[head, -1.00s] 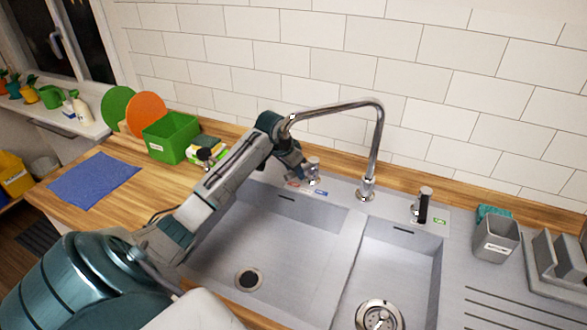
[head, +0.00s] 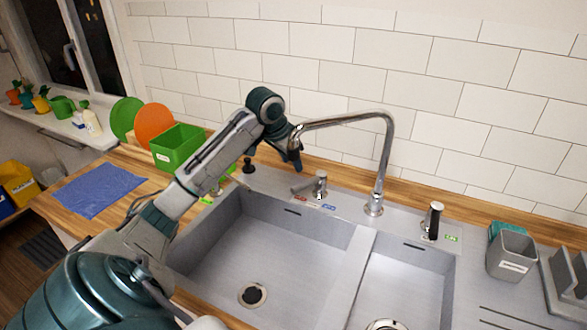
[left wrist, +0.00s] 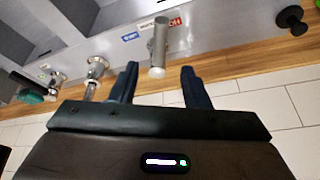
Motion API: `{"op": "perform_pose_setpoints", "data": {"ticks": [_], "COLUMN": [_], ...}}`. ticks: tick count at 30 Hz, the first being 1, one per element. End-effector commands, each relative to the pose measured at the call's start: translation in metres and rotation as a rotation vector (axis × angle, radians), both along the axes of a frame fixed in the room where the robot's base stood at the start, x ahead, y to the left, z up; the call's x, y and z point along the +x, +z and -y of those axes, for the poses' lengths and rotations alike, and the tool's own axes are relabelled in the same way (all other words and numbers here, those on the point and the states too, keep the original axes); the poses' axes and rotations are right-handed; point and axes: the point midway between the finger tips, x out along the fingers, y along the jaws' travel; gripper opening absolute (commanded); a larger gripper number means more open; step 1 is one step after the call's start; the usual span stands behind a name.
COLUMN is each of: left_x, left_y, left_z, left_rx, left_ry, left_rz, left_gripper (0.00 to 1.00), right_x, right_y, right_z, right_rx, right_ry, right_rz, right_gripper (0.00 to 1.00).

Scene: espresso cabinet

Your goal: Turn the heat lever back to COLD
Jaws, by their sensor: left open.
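The heat lever (head: 308,186) is a silver tap lever on the sink's back rim, left of the spout. Its handle points left in the head view. A red label (head: 314,203) and a blue label (head: 329,207) sit at its base. My left gripper (head: 296,162) is above and behind the handle, apparently apart from it. In the left wrist view the lever (left wrist: 158,46) reaches toward the gap between my two open, empty fingers (left wrist: 159,78), and the red label (left wrist: 174,22) and blue label (left wrist: 131,37) show near its base. My right gripper is out of view.
The tall curved spout (head: 385,150) rises just right of the lever. A black knob (head: 248,166) is at the left. The tiled wall (head: 330,70) is close behind.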

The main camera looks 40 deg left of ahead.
Motion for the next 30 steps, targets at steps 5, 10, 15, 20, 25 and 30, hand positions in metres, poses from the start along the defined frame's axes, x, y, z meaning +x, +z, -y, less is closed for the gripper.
{"op": "perform_pose_setpoints", "data": {"ticks": [5,10,15,20,25,30], "left_x": [0.0,0.001,0.009,0.016,0.018,0.018], "left_y": [0.001,0.001,0.002,0.009,0.019,0.019], "left_z": [0.0,-0.002,-0.029,-0.069,-0.095,-0.101], "left_rx": [0.0,-0.005,-0.067,-0.203,-0.324,-0.365], "left_ry": [0.0,-0.001,-0.015,-0.063,-0.114,-0.135], "left_rz": [0.0,-0.004,-0.046,-0.09,-0.092,-0.089], "left_gripper": [0.42,0.23,0.0,0.0,0.0,0.0], "right_x": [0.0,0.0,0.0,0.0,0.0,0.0], "right_y": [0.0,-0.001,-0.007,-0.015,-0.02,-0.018], "right_z": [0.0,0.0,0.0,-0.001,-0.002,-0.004], "right_rx": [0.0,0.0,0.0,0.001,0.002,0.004], "right_ry": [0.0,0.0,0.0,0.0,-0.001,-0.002], "right_rz": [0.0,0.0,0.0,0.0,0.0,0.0], "right_gripper": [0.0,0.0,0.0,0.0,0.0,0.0]}}
